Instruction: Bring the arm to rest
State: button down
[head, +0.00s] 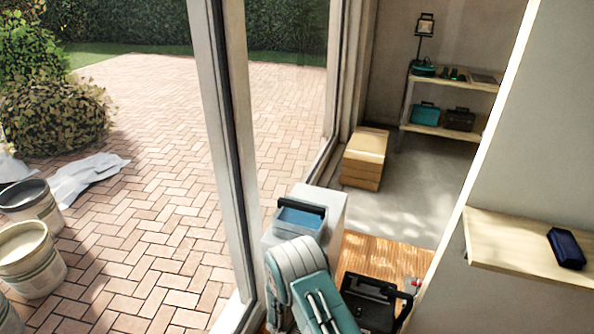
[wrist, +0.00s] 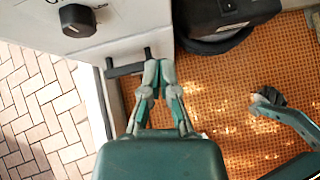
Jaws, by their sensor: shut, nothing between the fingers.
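My gripper (wrist: 159,75) shows in the wrist view with its two grey-and-teal fingers together and nothing between them. It is in front of a white unit (wrist: 120,32) with a black knob (wrist: 77,20) and a dark bracket (wrist: 126,67). The fingertips overlap the bracket's right end in the picture; I cannot tell whether they touch it. In the head view my teal and white arm (head: 312,285) is folded at the bottom middle, and my gripper cannot be made out there.
A blue box with a dark handle (head: 302,215) sits on a white block (head: 328,200). A black case (head: 372,302) is right of my arm. A wooden shelf (head: 500,250) juts out at right. Window frames (head: 222,150) stand at left. Orange flooring (wrist: 225,95) is partly open.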

jog(key=w+d+r+m+h, duration=0.1)
jog(key=d+r+m, duration=0.1)
jog(key=r, duration=0.4)
jog(key=w+d+r+m+g+h, duration=0.1)
jog(key=d+r+m, duration=0.2)
jog(key=r, duration=0.2)
jog(key=w+d+r+m, duration=0.1)
jog(key=d+r+m, duration=0.1)
jog(key=r, duration=0.4)
jog(key=s+d+r+m+g+h, duration=0.1)
jog(key=s+d+r+m, duration=0.25)
jog(key=r, duration=0.45)
jog(key=s+d+r+m+g+h, duration=0.1)
jog(key=s+d+r+m, duration=0.2)
jog(key=r+m, duration=0.35)
jog(key=s+r+m+y, duration=0.4)
jog(key=s+r+m, duration=0.2)
jog(key=s+r, duration=0.3)
jog(key=s+r+m+y, duration=0.4)
jog(key=s+r, duration=0.5)
jog(key=s, duration=0.8)
jog(key=m, duration=0.2)
jog(key=shift+s+r+m, duration=0.2)
jog(key=shift+s+m, duration=0.1)
jog(key=shift+s, duration=0.1)
